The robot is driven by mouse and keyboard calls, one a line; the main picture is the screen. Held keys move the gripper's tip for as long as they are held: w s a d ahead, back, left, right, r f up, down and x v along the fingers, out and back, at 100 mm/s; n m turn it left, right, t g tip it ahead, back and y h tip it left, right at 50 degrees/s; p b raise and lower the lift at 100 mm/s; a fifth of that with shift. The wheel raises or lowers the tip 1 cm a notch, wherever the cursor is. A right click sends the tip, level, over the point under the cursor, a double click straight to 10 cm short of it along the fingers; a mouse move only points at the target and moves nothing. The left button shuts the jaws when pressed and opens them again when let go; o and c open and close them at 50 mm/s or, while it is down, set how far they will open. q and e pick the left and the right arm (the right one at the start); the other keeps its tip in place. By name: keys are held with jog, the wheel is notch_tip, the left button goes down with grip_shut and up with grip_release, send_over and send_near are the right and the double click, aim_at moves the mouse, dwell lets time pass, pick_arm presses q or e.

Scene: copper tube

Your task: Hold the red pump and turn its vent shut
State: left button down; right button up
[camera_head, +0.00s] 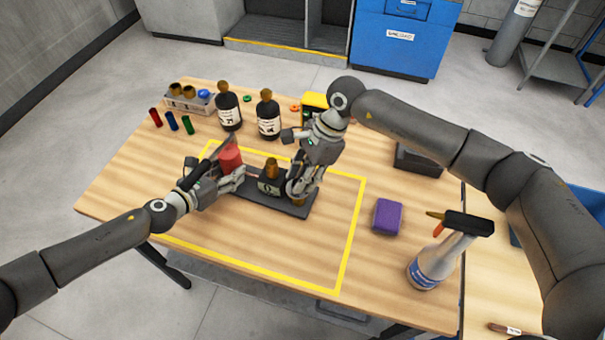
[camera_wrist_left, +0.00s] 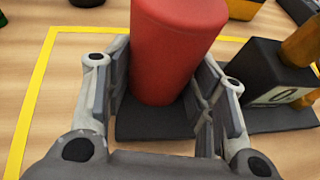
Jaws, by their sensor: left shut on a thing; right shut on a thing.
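The red pump (camera_head: 231,157) is an upright red cylinder at the left end of a dark base plate (camera_head: 291,208). My left gripper (camera_head: 232,180) has its fingers on both sides of the pump. The left wrist view shows the pump's red body (camera_wrist_left: 178,45) between the pads of the left gripper (camera_wrist_left: 165,88). A dark block with a white label (camera_head: 268,187) and a brass top (camera_head: 271,167) stands mid-plate. My right gripper (camera_head: 300,188) points down at the plate's right end, shut on a small brass part (camera_head: 299,202) mostly hidden by the fingers. I cannot tell which way the vent is turned.
Two dark bottles (camera_head: 228,109) (camera_head: 268,117) stand behind the plate. A rack (camera_head: 188,104) and small coloured cylinders (camera_head: 172,122) are at the back left. A purple sponge (camera_head: 387,216) and a spray bottle (camera_head: 432,264) are at right. The table in front of the plate is clear.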

jog(key=shift+m, duration=0.4)
jog(key=o, duration=1)
jog(key=shift+o, duration=0.2)
jog(key=v, duration=1.2)
jog(key=shift+s, duration=0.15)
